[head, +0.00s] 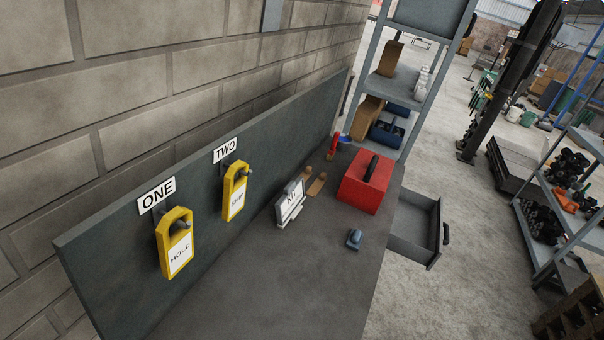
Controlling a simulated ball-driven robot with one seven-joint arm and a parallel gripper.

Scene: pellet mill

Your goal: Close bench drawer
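The bench drawer (408,229) sticks out, open, from the right side of the grey bench (270,290). It is a dark grey box that looks empty inside, with a black handle (446,234) on its outer front. The drawer sits below the bench top, beside the red toolbox. My gripper is not in view, so its state and its distance from the drawer are not shown.
Yellow tags (175,243) hang on the back panel. A shelf rack (412,75) stands beyond the bench. Concrete floor (480,270) right of the drawer is clear.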

